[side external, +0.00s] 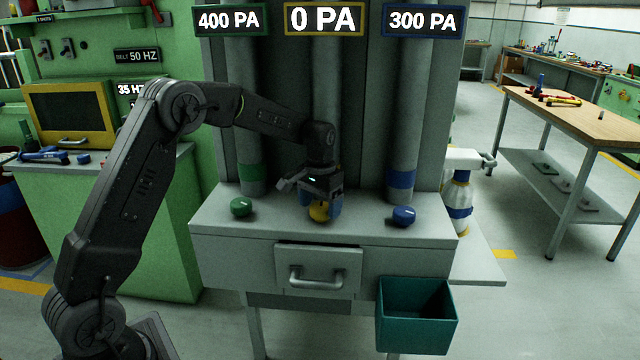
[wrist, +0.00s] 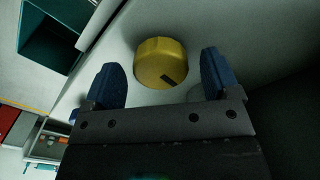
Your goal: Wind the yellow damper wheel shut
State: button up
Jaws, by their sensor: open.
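The yellow damper wheel (side external: 319,212) sits on the grey bench top between the green and blue wheels, partly hidden by my gripper in the side view. In the wrist view the yellow wheel (wrist: 161,62) shows a ridged rim and a dark mark on its top. My gripper (side external: 321,205) is above it, pointing down. In the wrist view my gripper's blue fingertips (wrist: 158,80) are apart, one to each side of the wheel, with gaps visible. The sign (side external: 324,19) above the middle pipe reads 0 PA.
A green wheel (side external: 241,207) stands left under a 400 PA sign, and a blue wheel (side external: 404,215) right under 300 PA. Vertical pipes rise behind them. A drawer with a handle (side external: 316,280) and a teal bin (side external: 417,315) are at the bench front.

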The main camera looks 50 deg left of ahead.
aim_at(320, 208)
notch_tip(320, 208, up, 13)
dwell(0.3)
jog(key=shift+r, duration=0.1)
jog(key=s+d+r+t, duration=0.1)
jog(key=s+d+r, duration=0.15)
jog(key=s, duration=0.25)
jog(key=s+d+r+m+t, duration=0.1)
jog(key=s+d, duration=0.2)
jog(key=s, duration=0.2)
jog(key=s+d+r+t, duration=0.1)
jog(key=s+d+r, duration=0.15)
jog(key=s, duration=0.25)
jog(key=s+d+f+t, duration=0.1)
jog(key=s+d+f, duration=0.1)
jog(key=s, duration=0.5)
jog(key=s+d+f+m+t, duration=0.1)
jog(key=s+d+f, duration=0.2)
jog(key=s, duration=0.4)
jog(key=shift+s+d+f+t, duration=0.15)
jog(key=shift+s+f+t, duration=0.15)
jog(key=shift+f, duration=0.6)
jog(key=shift+c, duration=0.5)
